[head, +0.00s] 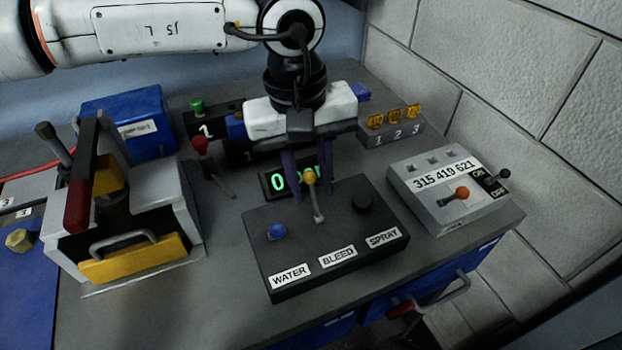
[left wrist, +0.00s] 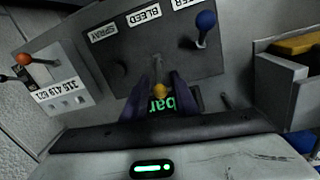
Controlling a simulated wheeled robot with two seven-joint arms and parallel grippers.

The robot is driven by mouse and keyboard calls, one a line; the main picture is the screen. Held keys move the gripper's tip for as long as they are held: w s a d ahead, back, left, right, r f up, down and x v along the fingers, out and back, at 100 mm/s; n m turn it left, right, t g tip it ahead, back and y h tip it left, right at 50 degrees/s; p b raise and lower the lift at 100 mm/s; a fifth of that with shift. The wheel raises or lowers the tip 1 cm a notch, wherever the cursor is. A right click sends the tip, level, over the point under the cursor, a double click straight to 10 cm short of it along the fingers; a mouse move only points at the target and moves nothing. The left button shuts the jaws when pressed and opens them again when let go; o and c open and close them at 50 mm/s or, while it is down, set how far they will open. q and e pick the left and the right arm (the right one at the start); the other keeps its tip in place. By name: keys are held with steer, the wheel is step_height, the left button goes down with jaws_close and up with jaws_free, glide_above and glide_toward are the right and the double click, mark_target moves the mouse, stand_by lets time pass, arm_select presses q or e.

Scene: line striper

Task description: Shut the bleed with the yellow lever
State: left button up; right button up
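The yellow lever (head: 310,180) stands on the dark control box (head: 345,270), behind the BLEED label (head: 337,256). Its thin stem leans away from the labels, towards the green display (head: 275,183). My left gripper (head: 312,192) points down over the box, its two purple fingers apart, one on each side of the yellow knob. In the left wrist view the yellow knob (left wrist: 160,91) shows between the fingertips (left wrist: 160,84), with visible gaps beside it. The display shows green characters, partly hidden by a finger; "bar" is readable in the wrist view. My right gripper is not visible.
A blue knob (head: 277,232) by WATER and a black knob (head: 362,202) by SPRAY flank the lever. A red-knobbed lever (head: 200,146) stands behind left. A grey switch box (head: 450,190) is right; a yellow-fronted machine (head: 140,257) is left.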

arm_select(q)
steer(key=shift+f, duration=0.5)
jaws_close()
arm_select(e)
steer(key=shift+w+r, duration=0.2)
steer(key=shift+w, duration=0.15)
arm_select(q)
steer(key=shift+d, duration=0.1)
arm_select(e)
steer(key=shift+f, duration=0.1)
